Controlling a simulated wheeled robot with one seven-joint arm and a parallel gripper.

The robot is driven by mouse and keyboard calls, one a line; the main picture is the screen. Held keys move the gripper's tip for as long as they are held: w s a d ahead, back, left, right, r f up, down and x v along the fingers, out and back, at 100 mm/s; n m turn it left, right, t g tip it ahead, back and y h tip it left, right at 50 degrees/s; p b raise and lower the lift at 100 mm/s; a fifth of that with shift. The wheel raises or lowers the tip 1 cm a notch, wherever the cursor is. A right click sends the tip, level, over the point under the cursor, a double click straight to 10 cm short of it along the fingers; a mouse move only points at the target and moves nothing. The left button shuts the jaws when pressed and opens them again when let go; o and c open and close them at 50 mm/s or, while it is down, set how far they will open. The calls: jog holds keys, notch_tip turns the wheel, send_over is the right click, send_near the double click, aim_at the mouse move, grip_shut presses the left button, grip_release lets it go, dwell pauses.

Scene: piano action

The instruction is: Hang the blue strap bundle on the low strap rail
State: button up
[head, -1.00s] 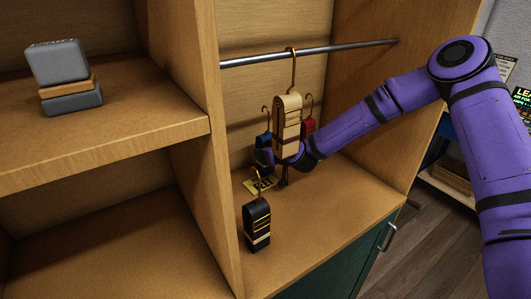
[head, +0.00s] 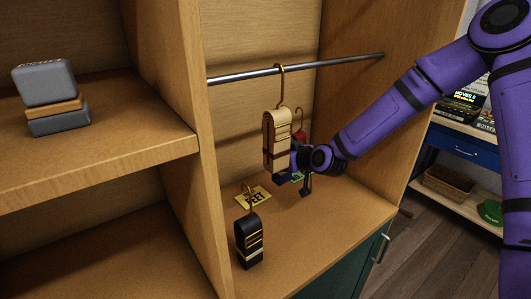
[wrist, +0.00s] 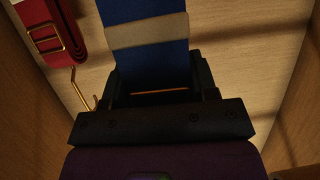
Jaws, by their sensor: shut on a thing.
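The blue strap bundle (wrist: 150,65), with a pale band across it, is between the fingers of my gripper (wrist: 155,88) in the wrist view. My gripper is shut on it. In the head view my gripper (head: 294,158) is behind and right of the cream bundle, below the rail, and its fingers are mostly hidden. Only a small dark blue part of the bundle (head: 281,178) shows there; its hook is hidden. The low strap rail (head: 330,63) is a grey metal bar across the right compartment.
A cream strap bundle (head: 277,140) hangs from the rail by a brass hook. A red bundle (head: 299,136) is partly hidden behind it; it also shows in the wrist view (wrist: 55,38).

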jog(key=s+d, duration=0.5)
jog(key=d, duration=0.3)
jog(key=s+d+r, duration=0.5)
jog(key=r, duration=0.4)
jog(key=s+d+r, duration=0.5)
jog(key=r, duration=0.4)
jog(key=w+r+x, duration=0.1)
jog(key=r+x, duration=0.1)
jog(key=x, duration=1.2)
jog(key=shift+w+d+m+t+h, duration=0.25)
jog(key=shift+m+t+h, duration=0.15)
dwell(0.3)
dwell(0.4)
jog(key=o, duration=1.1)
